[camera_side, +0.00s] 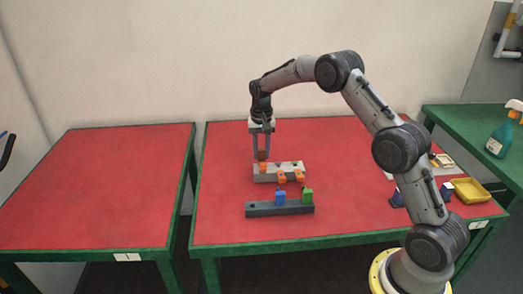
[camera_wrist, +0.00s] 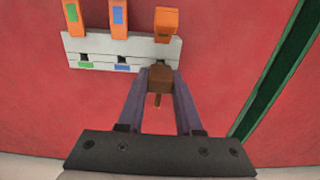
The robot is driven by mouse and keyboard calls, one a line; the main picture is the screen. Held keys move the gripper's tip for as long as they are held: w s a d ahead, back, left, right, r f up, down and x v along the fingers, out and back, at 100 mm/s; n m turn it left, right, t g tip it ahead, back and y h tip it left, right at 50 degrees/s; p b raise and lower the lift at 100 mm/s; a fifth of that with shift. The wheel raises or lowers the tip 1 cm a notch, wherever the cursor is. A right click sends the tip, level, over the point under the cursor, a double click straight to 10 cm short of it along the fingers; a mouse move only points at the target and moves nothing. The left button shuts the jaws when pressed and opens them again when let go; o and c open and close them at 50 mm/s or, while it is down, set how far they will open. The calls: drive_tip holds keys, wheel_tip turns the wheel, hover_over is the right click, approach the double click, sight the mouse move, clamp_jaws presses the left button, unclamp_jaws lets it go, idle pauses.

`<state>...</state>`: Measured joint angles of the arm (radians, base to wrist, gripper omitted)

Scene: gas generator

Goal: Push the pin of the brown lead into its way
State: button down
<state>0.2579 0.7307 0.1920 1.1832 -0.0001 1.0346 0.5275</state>
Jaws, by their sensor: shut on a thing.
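My gripper (camera_wrist: 160,85) is shut on the brown lead (camera_wrist: 160,78), a small brown block with a thin brown stub pointing back toward my palm. In the side view the gripper (camera_side: 262,157) points down over the left end of a light grey housing (camera_side: 292,166). The wrist view shows the housing (camera_wrist: 148,47) with green and blue marks at two of its ways. The brown block is in line with the third way, at the right, and covers its mark. I cannot tell whether its pin touches or enters the way.
Three orange levers sit along the housing, including one at the brown lead's way (camera_wrist: 165,22). A dark rack (camera_side: 262,210) in front holds a blue block (camera_side: 280,198) and a green block (camera_side: 307,195). A yellow tray (camera_side: 470,190) lies far right. The red table's left part is clear.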

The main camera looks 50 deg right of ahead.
drive_tip(key=shift+f, duration=0.25)
drive_tip(key=shift+f, duration=0.7)
drive_tip(key=shift+f, duration=0.35)
drive_tip(key=c, duration=0.5)
unclamp_jaws()
drive_tip(key=shift+r, duration=0.1)
wheel_tip(320, 180, up, 14)
drive_tip(key=shift+f, duration=0.2)
